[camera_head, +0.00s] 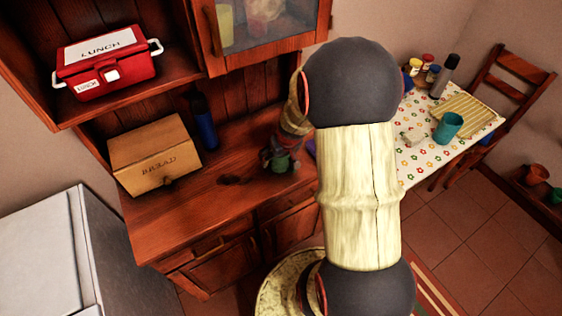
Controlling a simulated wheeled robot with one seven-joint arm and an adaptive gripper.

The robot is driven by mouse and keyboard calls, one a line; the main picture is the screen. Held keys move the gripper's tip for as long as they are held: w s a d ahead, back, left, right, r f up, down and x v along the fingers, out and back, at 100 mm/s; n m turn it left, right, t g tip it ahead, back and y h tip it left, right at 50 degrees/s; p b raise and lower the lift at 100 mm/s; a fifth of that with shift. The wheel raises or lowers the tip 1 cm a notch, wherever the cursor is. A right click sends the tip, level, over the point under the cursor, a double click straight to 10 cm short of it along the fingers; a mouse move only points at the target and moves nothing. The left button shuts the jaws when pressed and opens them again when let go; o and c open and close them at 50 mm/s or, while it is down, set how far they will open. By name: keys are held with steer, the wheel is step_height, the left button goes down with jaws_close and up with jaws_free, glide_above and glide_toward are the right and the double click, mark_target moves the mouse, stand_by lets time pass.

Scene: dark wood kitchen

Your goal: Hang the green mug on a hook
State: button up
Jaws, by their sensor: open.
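A small green object (281,163), which looks like the green mug, stands on the wooden counter of the dresser. My gripper (282,153) is right at it, reaching down from above, and partly covers it. The gripper is small and dark here. Its jaws are open, and I cannot tell whether they touch the mug. The mug's handle cannot be made out. My arm hides the area to the right of the gripper, and no hook can be made out.
A bread box (155,157) and blue bottle (203,121) stand left on the counter. A red lunch box (105,64) sits on the shelf above. A glass-door cabinet (300,45) overhangs the counter. A table (412,172) with a teal cup (448,127) stands right.

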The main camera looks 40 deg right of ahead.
steer(key=shift+w+f, duration=0.15)
steer(key=shift+f, duration=0.3)
steer(key=shift+c, duration=0.9)
steer(key=c, duration=1.4)
